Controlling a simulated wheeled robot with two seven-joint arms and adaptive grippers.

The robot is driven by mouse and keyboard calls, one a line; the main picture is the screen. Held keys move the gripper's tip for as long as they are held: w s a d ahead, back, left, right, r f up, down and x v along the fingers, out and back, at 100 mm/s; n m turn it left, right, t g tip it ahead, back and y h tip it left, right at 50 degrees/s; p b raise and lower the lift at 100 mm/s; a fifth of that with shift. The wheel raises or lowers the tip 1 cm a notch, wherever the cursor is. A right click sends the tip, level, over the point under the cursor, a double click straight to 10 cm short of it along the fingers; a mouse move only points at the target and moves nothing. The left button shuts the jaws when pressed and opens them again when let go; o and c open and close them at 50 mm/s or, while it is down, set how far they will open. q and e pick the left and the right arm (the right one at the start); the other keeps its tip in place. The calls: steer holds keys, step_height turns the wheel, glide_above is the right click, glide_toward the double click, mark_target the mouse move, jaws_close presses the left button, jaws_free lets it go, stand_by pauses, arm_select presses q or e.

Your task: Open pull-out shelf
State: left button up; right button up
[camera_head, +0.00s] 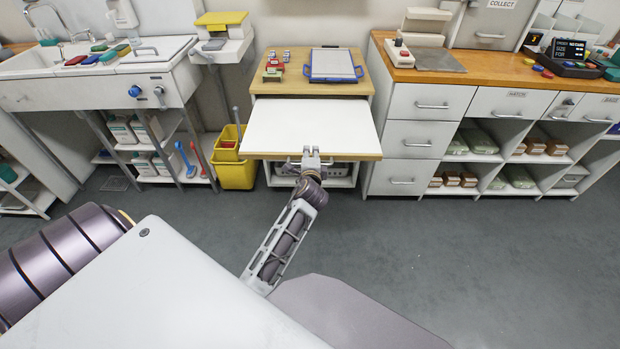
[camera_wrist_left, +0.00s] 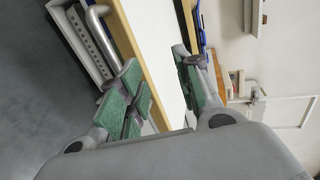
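The pull-out shelf (camera_head: 313,122) has a white top and a pale wooden front edge. It sticks well out towards me from the small wooden cabinet (camera_head: 354,88). A grey bar handle (camera_head: 288,164) shows at its front, partly hidden by my gripper; it also shows in the left wrist view (camera_wrist_left: 103,32). My left gripper (camera_head: 311,153) is at the middle of the front edge. In the left wrist view its green-padded fingers (camera_wrist_left: 162,85) are spread, one on the handle side and one over the white top. I cannot tell whether they touch. My right gripper is out of view.
On the cabinet top lie a blue-framed board (camera_head: 333,64) and small red and green blocks (camera_head: 273,71). A yellow bucket (camera_head: 232,170) stands close on the left, and white drawers (camera_head: 405,140) on the right. The grey floor (camera_head: 430,240) in front is clear.

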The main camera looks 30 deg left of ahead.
arm_select(q)
steer(key=f+p+v, duration=0.1)
steer(key=p+v, duration=0.2)
steer(key=v, duration=0.9)
steer(key=shift+s+d+f, duration=0.15)
steer(key=shift+s+d, duration=0.15)
steer(key=shift+s, duration=0.05)
stand_by(1.5)
stand_by(0.4)
steer(key=shift+p, duration=0.3)
stand_by(0.4)
step_height(320, 180, up, 9)
steer(key=p, duration=0.9)
steer(key=shift+a+r, duration=0.2)
steer(key=shift+r, duration=0.05)
